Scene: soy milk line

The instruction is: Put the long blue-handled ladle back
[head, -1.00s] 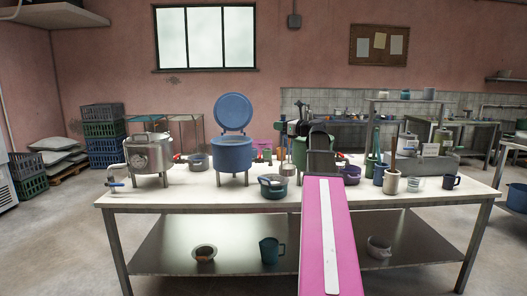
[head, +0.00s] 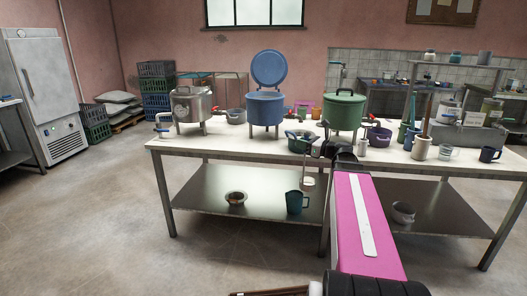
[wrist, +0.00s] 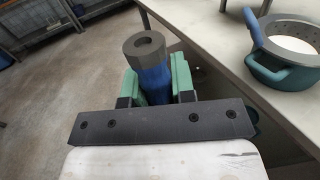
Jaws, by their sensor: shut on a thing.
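The long ladle's blue handle (wrist: 152,78) with its grey end cap stands between the green fingers of my gripper (wrist: 156,88) in the wrist view. The gripper is shut on it. In the head view my gripper (head: 322,151) is at the table's front edge, and my arm partly covers it. A pale ladle bowl (head: 308,181) shows below it, in front of the lower shelf. Most of the shaft is hard to make out. The table edge is close to the right of the held handle in the wrist view.
The white worktable (head: 240,147) holds a blue lidded pot (head: 265,107), a green pot (head: 344,110), a steel pot (head: 192,107) and a teal pan (wrist: 285,65). A grey cup (head: 421,148) with a brown-handled tool stands at right. The floor left of the table is clear.

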